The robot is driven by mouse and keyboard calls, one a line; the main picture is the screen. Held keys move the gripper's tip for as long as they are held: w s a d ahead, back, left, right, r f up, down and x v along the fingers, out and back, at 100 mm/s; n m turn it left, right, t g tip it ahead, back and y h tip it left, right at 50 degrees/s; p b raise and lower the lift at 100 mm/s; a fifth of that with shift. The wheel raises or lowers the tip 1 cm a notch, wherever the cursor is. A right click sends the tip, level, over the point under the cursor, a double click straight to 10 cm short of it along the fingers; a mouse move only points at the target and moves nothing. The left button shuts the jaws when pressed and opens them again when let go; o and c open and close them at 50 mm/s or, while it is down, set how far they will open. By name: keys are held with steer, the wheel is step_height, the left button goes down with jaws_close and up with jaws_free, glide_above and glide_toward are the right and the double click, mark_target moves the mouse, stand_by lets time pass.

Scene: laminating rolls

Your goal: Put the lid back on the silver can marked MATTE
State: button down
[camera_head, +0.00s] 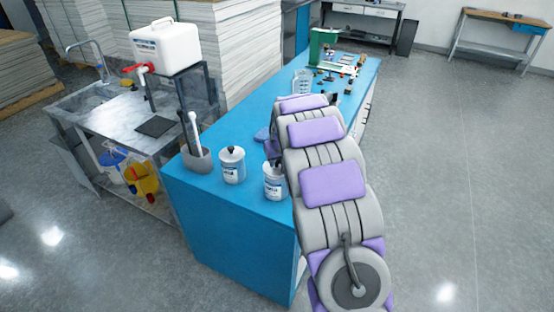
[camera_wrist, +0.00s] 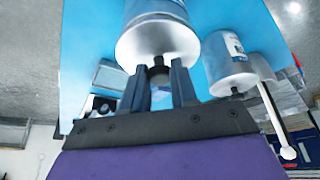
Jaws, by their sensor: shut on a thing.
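Two silver cans with white and blue labels stand on the blue bench, and the label words are too small to read. The can nearer the arm (camera_head: 275,184) also shows in the wrist view (camera_wrist: 155,14). My gripper (camera_wrist: 158,70) is above this can, its fingers shut on the black knob (camera_wrist: 158,76) of a round silver lid (camera_wrist: 140,42). The lid lines up with the can's top; I cannot tell if it is fully seated. The other can (camera_head: 232,168) stands just to the left with a black knob on top, and shows in the wrist view (camera_wrist: 226,66).
A grey holder with white-tipped tubes (camera_head: 196,158) stands at the bench's left edge. A clear beaker (camera_head: 302,80) and small parts lie farther back. A steel sink table (camera_head: 128,122) with a white container (camera_head: 166,47) is left. Floor right of my arm is clear.

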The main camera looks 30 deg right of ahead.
stand_by(0.9)
steer(key=c, duration=0.8)
jaws_free()
steer(key=shift+o, duration=0.2)
steer(key=o, duration=0.4)
steer(key=shift+o, duration=0.2)
steer(key=shift+r, duration=0.1)
steer(key=shift+r+p, duration=1.7)
steer(key=shift+r, duration=1.7)
steer(key=shift+c, duration=0.4)
